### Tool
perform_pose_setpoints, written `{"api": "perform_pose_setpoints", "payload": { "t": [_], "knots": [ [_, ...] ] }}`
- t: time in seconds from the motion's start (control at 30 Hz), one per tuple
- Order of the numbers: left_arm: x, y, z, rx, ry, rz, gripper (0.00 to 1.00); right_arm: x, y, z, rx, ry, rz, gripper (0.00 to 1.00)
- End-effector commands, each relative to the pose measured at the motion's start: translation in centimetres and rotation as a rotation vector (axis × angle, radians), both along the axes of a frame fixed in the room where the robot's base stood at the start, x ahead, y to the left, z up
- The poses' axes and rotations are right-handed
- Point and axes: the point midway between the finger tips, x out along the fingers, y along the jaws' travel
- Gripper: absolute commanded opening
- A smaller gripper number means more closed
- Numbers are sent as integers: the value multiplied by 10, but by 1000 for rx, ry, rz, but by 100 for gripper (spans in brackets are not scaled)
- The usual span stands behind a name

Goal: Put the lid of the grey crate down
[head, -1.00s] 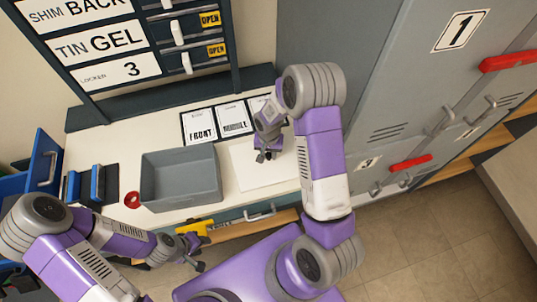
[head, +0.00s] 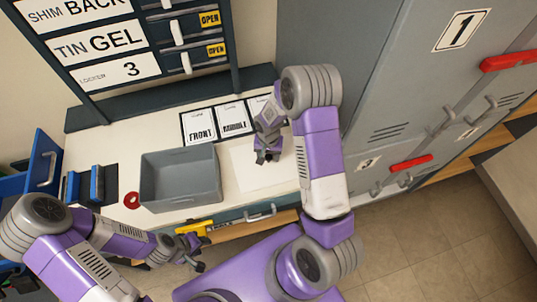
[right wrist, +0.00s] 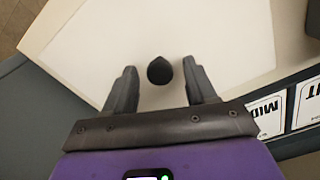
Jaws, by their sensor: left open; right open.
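The grey crate (head: 152,185) stands on the white worktop, open at the top and empty. A flat white lid (right wrist: 215,40) with a black knob (right wrist: 160,70) lies to the right of the crate, flat on the worktop as far as I can see. It also shows in the head view (head: 250,180), faint against the worktop. My right gripper (head: 266,158) is above the lid, open and empty. In the right wrist view its fingers (right wrist: 160,82) stand on either side of the knob, with gaps. My left gripper (head: 197,252) is open and empty in front of the worktop edge.
Labelled cards (head: 233,118) lie behind the lid. A yellow item (head: 194,228) is at the front edge. Grey lockers (head: 400,90) stand close on the right.

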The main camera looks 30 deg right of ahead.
Motion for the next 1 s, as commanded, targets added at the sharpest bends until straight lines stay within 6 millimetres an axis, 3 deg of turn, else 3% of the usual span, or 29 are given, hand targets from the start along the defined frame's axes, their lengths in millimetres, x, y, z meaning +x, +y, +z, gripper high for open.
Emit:
{"api": "perform_pose_setpoints", "payload": {
  "t": [0.53, 0.7, 1.0],
  "knots": [
    [0, 0, 12, 0, 0, 0, 43, 1, 0, 105, 0, -4, 0, 56],
    [0, 0, 13, 0, 0, 0, 43, 1, 0, 120, 0, -2, -1, 56],
    [0, 0, 13, 0, 0, 0, 43, 0, 0, 122, 0, 0, 0, 56]
  ]
}}
